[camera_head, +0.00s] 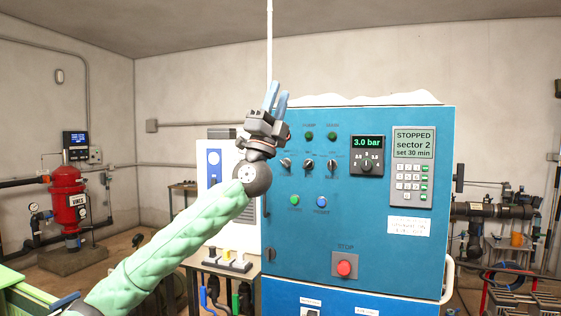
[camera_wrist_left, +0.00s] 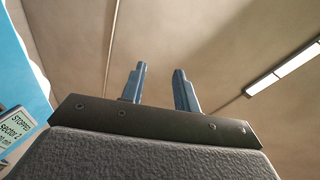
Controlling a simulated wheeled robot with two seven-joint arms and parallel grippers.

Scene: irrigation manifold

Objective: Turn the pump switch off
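The blue control cabinet (camera_head: 380,270) stands in the middle of the head view. Its front has a row of three dark rotary switches, a left one (camera_head: 285,163), a middle one (camera_head: 309,164) and a right one (camera_head: 332,165). Their labels are too small to read, so I cannot tell which is the pump switch. My left gripper (camera_head: 276,97) points up in front of the cabinet's upper left corner, above the left switch. In the left wrist view its two blue fingers (camera_wrist_left: 160,88) are apart with nothing between them. My right gripper is not in view.
The cabinet also carries a pressure display (camera_head: 367,142) reading 3.0 bar, a keypad panel (camera_head: 413,170) reading STOPPED, green and blue buttons, and a red stop button (camera_head: 344,267). A red filter tank (camera_head: 68,205) stands at the left. Pipes run at the right.

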